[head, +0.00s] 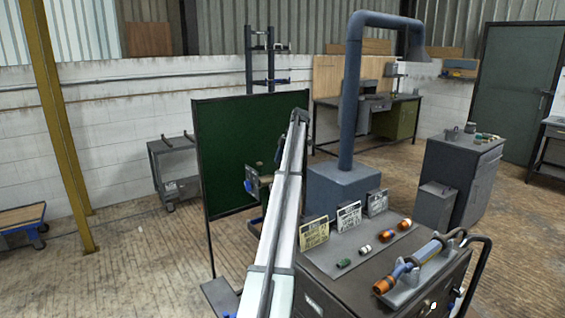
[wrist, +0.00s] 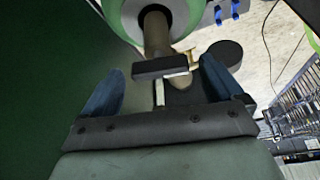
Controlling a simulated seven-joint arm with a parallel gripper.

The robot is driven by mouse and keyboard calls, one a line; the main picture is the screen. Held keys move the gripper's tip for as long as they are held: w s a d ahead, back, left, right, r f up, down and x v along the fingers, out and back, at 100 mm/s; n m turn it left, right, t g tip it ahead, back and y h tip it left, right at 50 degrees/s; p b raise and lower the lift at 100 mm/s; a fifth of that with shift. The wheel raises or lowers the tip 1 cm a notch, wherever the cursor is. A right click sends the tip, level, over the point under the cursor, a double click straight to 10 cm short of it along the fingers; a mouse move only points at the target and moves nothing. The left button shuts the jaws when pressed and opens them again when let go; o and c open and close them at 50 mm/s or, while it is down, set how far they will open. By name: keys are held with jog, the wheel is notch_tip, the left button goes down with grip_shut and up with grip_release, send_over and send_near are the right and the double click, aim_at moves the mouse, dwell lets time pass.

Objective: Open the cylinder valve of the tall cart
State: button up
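In the wrist view, a pale green rounded body with a dark opening (wrist: 128,14) fills the top edge, and a tan-brown stem (wrist: 156,35) comes out of it. A dark block-shaped piece (wrist: 160,67) lies across the stem, with brass-coloured metal beside it; this looks like the valve. My gripper (wrist: 162,78) has its two blue fingers spread, one on each side of the dark block. I cannot tell whether either finger touches it. In the head view my gripper (head: 252,182) is small, in front of the green panel (head: 240,135). The cylinder cart cannot be made out there.
A grey bench (head: 385,250) with small coloured fittings, sign cards and a torch-like tool stands at right front. A blue-grey extraction pipe (head: 350,100) rises behind it. A small grey cart (head: 175,165) stands left of the panel. The floor at left is largely clear.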

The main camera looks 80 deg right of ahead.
jog(key=shift+r, duration=0.15)
jog(key=shift+s+d+r, duration=0.2)
jog(key=shift+s+r, duration=0.1)
jog(key=shift+r, duration=0.15)
jog(key=s+d, duration=0.6)
jog(key=s, duration=0.4)
jog(key=shift+s, duration=0.1)
jog(key=shift+c, duration=0.3)
